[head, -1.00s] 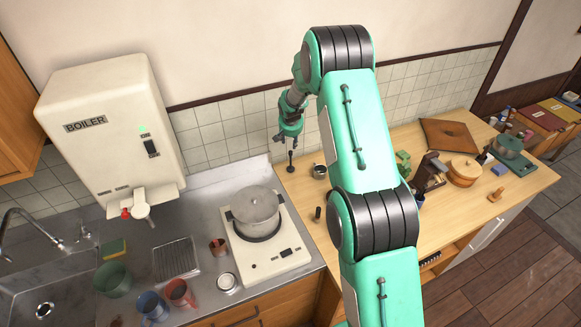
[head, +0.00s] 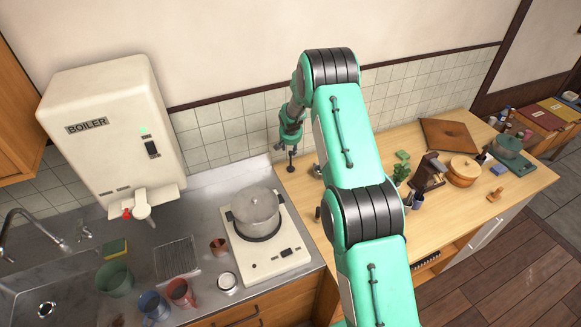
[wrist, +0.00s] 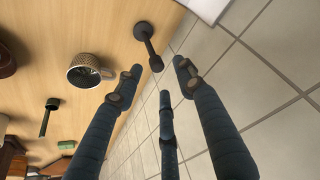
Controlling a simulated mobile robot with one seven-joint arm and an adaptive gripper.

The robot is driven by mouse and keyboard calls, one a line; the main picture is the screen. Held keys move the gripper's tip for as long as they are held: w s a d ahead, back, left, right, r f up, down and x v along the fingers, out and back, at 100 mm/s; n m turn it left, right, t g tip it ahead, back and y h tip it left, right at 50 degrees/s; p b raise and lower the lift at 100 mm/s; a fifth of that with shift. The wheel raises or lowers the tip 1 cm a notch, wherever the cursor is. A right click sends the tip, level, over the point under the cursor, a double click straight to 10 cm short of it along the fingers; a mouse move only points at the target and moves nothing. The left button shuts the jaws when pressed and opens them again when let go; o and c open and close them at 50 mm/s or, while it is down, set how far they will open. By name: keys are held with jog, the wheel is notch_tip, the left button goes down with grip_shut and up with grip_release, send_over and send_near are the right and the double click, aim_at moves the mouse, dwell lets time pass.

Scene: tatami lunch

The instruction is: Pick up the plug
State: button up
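A dark piece with a round disc base and a thin stem ending in a knob, likely the plug (wrist: 150,46), stands on the wooden counter near the tiled wall. In the head view the plug (head: 291,166) is just below my gripper (head: 290,146). In the wrist view my gripper (wrist: 158,78) has its three dark fingers spread, with nothing between them. The plug's knob lies just ahead of the gap between the fingertips, and no contact shows.
A patterned cup (wrist: 88,72) with dark contents stands beside the plug. The tiled wall (wrist: 255,75) is close behind. A stove (head: 268,252) with a lidded pot (head: 255,209) is to the left. A small plant (head: 401,173) and a wooden tub (head: 463,171) are to the right.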

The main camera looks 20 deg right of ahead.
aim_at(291, 152)
jog(key=shift+f, duration=0.1)
jog(key=shift+p+x, duration=0.5)
jog(key=shift+x, duration=2)
jog(key=shift+s, duration=0.15)
grip_shut()
